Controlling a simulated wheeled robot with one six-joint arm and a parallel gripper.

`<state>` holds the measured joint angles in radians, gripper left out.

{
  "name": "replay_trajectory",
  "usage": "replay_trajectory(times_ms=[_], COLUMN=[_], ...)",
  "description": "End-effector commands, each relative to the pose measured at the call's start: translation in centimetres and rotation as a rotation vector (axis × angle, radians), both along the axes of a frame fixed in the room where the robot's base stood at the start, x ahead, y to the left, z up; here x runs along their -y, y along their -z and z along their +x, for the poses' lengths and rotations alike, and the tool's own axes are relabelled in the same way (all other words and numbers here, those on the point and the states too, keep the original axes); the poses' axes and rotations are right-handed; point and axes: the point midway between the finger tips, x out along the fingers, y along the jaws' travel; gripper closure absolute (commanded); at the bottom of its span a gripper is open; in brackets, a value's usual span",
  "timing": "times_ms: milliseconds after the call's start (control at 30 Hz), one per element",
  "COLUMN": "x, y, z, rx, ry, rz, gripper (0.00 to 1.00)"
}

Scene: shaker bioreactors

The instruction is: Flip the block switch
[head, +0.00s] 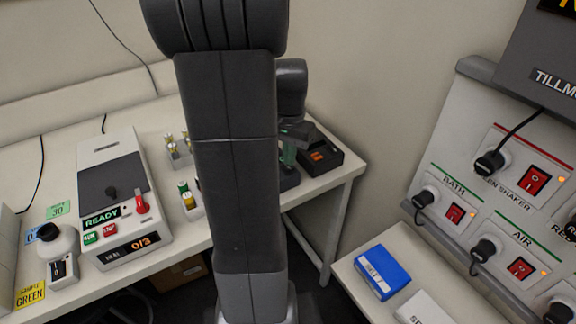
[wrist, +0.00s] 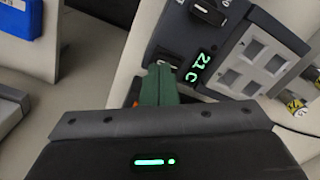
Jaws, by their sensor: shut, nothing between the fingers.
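The block heater (wrist: 182,32) is a dark blue-grey unit with a metal well block (wrist: 256,62) and a lit display (wrist: 199,65) reading 21 C. A small black part (wrist: 168,60), possibly its switch, lies just past my fingertips; its position is unclear. My gripper (wrist: 158,82) has green fingers, pressed together and empty, pointing at the heater's edge beside the display. I cannot tell if they touch it. In the head view my gripper (head: 290,152) is low over the heater's right end (head: 288,180); my arm hides most of the heater.
A black box with an orange-red panel (head: 322,153) stands right of my gripper. Tube racks (head: 178,152) and a READY device (head: 122,200) are further left. A blue box (head: 382,270) lies on the right-hand table, below a panel of red switches (head: 534,180).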

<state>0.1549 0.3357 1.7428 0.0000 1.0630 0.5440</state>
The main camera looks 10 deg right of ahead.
Motion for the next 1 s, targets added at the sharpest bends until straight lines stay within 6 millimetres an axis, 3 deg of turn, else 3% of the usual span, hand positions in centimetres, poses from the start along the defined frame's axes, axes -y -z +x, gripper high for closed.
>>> replay_trajectory(times_ms=[1000], x=[0.0], y=[1.2], z=[0.0], rx=[-0.001], ry=[0.0], rz=[0.001], gripper=[1.0])
